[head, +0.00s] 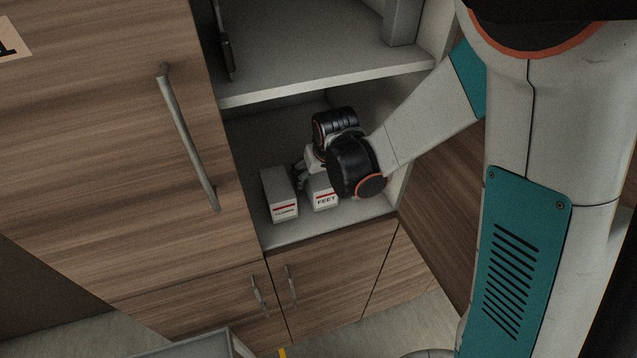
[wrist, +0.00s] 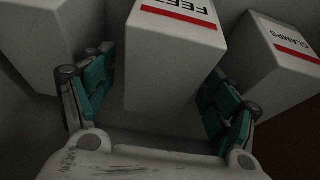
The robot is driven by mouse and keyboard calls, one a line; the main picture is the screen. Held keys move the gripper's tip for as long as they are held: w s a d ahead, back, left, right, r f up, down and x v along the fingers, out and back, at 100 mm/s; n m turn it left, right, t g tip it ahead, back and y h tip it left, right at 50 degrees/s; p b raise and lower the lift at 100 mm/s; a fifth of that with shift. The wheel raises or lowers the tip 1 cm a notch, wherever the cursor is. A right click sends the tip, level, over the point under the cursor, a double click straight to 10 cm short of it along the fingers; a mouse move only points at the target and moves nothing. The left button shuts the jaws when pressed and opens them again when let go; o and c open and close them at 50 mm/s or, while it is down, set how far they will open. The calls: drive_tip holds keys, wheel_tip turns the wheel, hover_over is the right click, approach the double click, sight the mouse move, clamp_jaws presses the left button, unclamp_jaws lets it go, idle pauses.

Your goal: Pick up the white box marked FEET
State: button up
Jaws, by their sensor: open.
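The white box marked FEET (head: 323,197) stands on the lower shelf inside the open cabinet, with a red stripe on its face. In the wrist view the FEET box (wrist: 168,75) sits between the two teal-padded fingers of my gripper (wrist: 155,98). The fingers are open, one on each side of the box. I cannot tell whether either pad touches it. In the head view my gripper (head: 305,172) is behind and beside the box, partly hidden by my wrist.
A similar white box marked CLAMPS (head: 279,194) stands just left of the FEET box; it also shows in the wrist view (wrist: 262,62). The upper shelf (head: 320,82) is above my wrist. A wooden door (head: 130,140) with a bar handle is at the left.

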idle(0.4)
drive_tip(key=c, duration=1.4)
